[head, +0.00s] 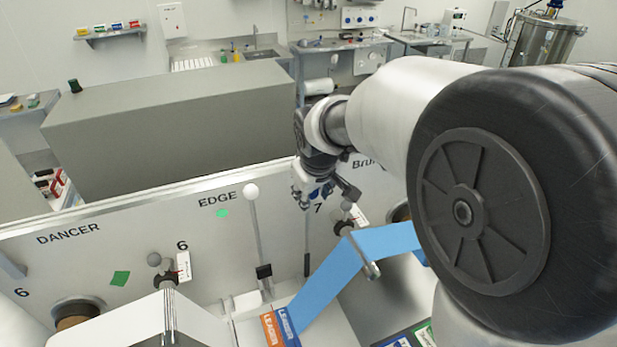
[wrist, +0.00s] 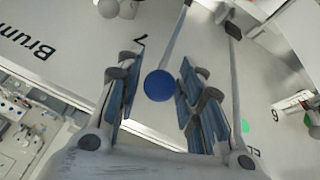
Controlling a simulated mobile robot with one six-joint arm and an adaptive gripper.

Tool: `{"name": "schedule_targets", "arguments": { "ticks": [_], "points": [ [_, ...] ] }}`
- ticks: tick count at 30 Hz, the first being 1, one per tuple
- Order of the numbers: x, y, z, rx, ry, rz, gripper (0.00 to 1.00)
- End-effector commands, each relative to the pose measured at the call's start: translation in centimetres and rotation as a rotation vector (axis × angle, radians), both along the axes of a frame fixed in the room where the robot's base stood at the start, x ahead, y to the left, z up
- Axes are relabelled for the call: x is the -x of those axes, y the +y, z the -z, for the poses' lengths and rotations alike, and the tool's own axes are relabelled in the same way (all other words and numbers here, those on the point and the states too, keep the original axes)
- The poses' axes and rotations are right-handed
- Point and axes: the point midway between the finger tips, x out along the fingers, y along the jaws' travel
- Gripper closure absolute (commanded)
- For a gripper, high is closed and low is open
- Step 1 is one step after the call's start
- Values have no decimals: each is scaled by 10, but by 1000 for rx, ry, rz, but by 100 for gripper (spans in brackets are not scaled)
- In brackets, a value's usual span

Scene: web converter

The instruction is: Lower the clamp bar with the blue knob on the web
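No finger visibly touches the knob. The thin clamp bar (wrist: 178,38) runs from the knob toward the top of that view. In the head view the bar (head: 307,240) stands roughly upright below my gripper, which hides the knob. The blue web (head: 345,268) slopes from a roller down to an orange leader label (head: 272,328).
A similar bar with a white knob (head: 251,191) stands upright left of my gripper, close beside the right finger in the wrist view. Another small knob (head: 154,259) is by the number 6. A metal roller (head: 364,258) crosses the web. A grey box (head: 170,125) stands behind the panel.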

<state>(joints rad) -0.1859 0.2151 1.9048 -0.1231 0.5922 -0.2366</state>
Motion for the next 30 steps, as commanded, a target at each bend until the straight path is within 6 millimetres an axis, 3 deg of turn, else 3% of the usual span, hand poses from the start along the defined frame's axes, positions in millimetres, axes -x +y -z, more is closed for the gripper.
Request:
{"name": "schedule_targets", "arguments": {
  "ticks": [14,30],
  "points": [
    [0,0,0,0,0,0,100],
    [2,-1,1,-6,-20,0,100]
  ]
}}
